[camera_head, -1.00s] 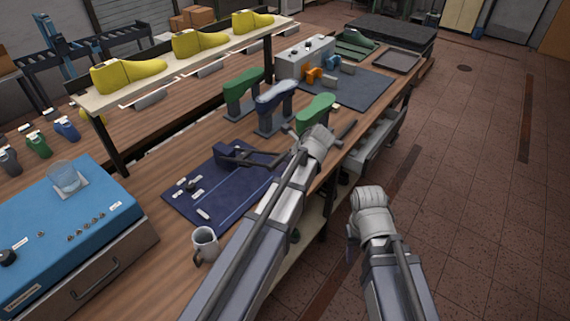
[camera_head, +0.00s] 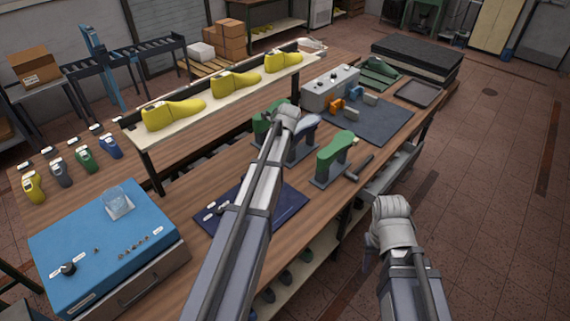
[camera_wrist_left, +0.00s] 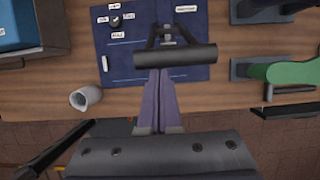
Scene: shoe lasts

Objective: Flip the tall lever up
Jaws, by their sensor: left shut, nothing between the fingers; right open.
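The lever shows in the left wrist view as a forked arm with a thick dark crossbar handle (camera_wrist_left: 185,54). In the head view my left arm hides the lever, and only parts of the mat (camera_head: 290,203) show. My right gripper (camera_head: 372,246) is open and empty, off the bench's front edge.
A mug (camera_wrist_left: 85,97) stands left of the lever. Green shoe lasts (camera_head: 335,150) on stands are to the right. A raised shelf (camera_head: 215,98) bears yellow lasts. The floor at right is clear.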

